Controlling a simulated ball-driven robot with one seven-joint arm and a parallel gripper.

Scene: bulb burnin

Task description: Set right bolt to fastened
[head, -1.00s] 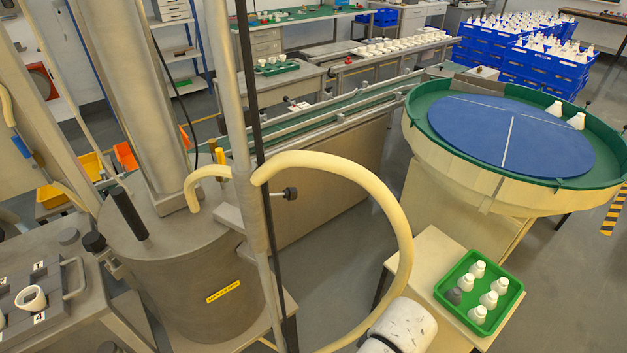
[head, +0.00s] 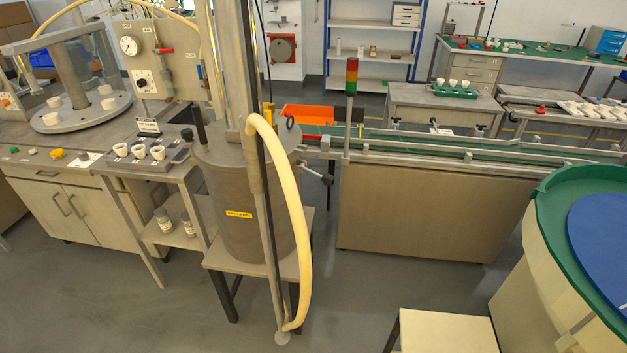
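A grey cylindrical metal vessel (head: 225,185) with a yellow label stands on a low stand left of centre. A dark ring-shaped fitting (head: 290,122) stands up at the right of its lid. A dark knob on a short rod (head: 327,180) sticks out at its right side. A dark knob (head: 187,134) shows at its left side, near an upright dark handle (head: 200,125). I cannot tell which fitting is the right bolt, or whether it is fastened. A column and a cream hose (head: 290,200) hide part of the lid and front. My gripper is not in view.
A bench with a gauge panel (head: 150,60) and a round plate fixture (head: 80,115) is at left. A small table with white cups (head: 140,150) adjoins the vessel. A conveyor (head: 440,150) runs right. A green-rimmed bowl (head: 555,215) stands at right. The front floor (head: 140,310) is clear.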

